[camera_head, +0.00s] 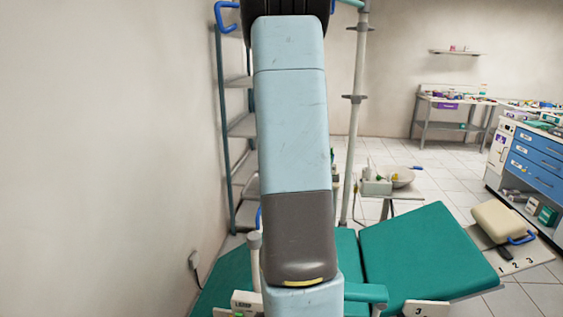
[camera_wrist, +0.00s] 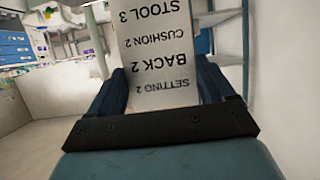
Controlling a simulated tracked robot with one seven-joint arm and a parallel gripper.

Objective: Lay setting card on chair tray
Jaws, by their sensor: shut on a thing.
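The setting card (camera_wrist: 158,50) is a pale panel with black print, upside down in the wrist view: SETTING 2, BACK 2, CUSHION 2, STOOL 3. My gripper (camera_wrist: 162,84) is shut on it, with a dark blue finger at each side. The card reaches out beyond the fingers. In the head view my arm hides the gripper and the card. The green dental chair (camera_head: 425,250) stands low in the head view, partly behind my arm. I cannot make out for certain which surface is the chair tray.
A small stand with a bowl (camera_head: 402,177) is behind the chair. A number-marked board (camera_head: 530,256) and beige cushion (camera_head: 503,221) are right. A blue-drawer cabinet (camera_head: 536,160) stands far right. Shelving (camera_head: 240,126) and a pole (camera_head: 356,110) flank my arm; a wall is left.

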